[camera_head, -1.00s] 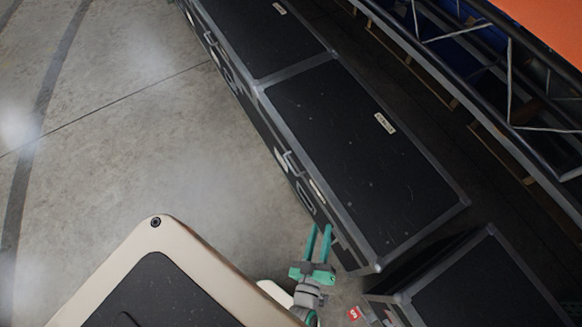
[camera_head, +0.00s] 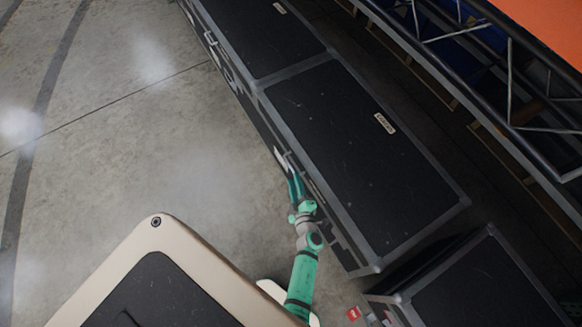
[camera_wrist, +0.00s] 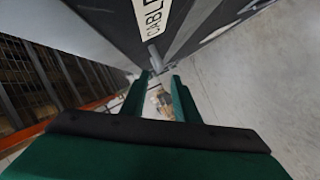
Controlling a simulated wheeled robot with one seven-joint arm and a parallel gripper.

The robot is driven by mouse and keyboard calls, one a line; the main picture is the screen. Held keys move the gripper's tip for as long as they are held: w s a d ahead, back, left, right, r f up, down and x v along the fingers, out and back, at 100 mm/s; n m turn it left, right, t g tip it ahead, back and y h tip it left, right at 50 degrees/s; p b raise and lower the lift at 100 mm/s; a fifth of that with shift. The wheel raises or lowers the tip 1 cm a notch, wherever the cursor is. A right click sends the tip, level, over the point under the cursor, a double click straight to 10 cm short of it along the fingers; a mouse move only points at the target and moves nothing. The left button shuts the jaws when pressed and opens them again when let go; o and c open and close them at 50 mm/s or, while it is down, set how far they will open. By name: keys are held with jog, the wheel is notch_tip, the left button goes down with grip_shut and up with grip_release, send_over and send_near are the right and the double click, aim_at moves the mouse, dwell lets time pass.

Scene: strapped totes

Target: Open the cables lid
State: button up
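The middle black case (camera_head: 360,160) has a flat black lid with grey metal edges, lying closed. A white label with partly visible lettering, "CABL", shows on its side (camera_wrist: 150,14) in the wrist view. My gripper (camera_head: 291,176) is at the case's long left side, near a light metal latch or strap piece (camera_head: 281,156). In the wrist view my gripper's (camera_wrist: 159,82) two green fingers are apart. A pale grey rod-like piece (camera_wrist: 155,57) shows just past the fingertips, between them. Whether a finger touches it I cannot tell.
A similar black case (camera_head: 258,38) adjoins at the upper left, another (camera_head: 490,290) stands at lower right. A metal truss rack (camera_head: 510,90) with an orange panel (camera_head: 548,25) runs along the right. Open concrete floor (camera_head: 130,130) lies to the left.

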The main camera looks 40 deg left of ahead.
aim_at(291, 167)
jog(key=x, duration=0.8)
grip_shut()
